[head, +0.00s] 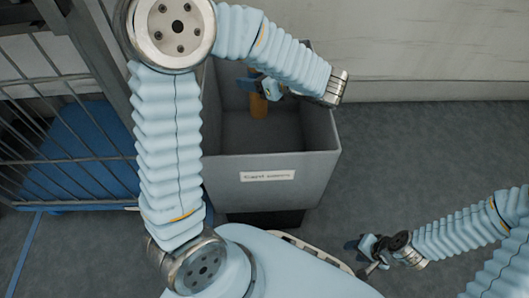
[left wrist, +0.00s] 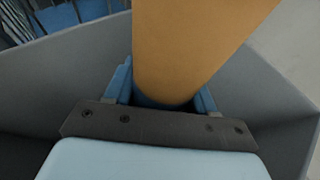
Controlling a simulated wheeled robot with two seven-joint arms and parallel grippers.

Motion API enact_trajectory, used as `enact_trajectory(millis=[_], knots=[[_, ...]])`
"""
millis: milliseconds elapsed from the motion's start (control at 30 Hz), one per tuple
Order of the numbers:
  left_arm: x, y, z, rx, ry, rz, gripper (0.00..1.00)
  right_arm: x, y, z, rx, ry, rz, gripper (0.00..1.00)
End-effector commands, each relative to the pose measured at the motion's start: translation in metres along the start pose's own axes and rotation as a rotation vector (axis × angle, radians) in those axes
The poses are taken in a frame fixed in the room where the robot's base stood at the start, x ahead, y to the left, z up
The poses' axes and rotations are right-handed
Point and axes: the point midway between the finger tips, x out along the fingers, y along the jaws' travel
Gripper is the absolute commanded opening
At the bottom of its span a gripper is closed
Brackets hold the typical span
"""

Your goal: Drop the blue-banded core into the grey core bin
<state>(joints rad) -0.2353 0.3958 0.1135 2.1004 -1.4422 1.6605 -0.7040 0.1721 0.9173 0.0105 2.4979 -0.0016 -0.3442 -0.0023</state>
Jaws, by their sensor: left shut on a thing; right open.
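My right gripper (head: 366,250) is open and empty, low at the right.
The bin carries a white label (head: 267,176) on its front wall. A wire-sided cage (head: 60,100) with a blue base (head: 85,150) stands to its left. A pale wall (head: 430,50) is behind. The dark floor (head: 420,150) to the right is clear.

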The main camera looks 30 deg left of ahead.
Motion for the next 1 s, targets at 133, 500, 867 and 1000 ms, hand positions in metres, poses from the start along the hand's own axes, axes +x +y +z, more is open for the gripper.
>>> enact_trajectory(millis=[133, 500, 867, 1000], knots=[[0.003, 0.000, -0.007, 0.000, 0.000, 0.000, 0.22, 0.007, 0.002, 0.000, -0.001, -0.002, -0.002, 0.43], [0.003, 0.000, -0.006, -0.001, 0.000, 0.000, 0.82, 0.006, 0.001, 0.000, -0.001, -0.002, -0.002, 0.43], [-0.002, 0.000, -0.006, 0.000, 0.000, -0.001, 0.84, 0.005, 0.001, 0.000, -0.001, -0.001, -0.002, 0.43], [-0.023, -0.001, -0.005, 0.001, 0.000, -0.004, 0.84, 0.001, -0.001, 0.000, -0.001, -0.001, -0.002, 0.43]])
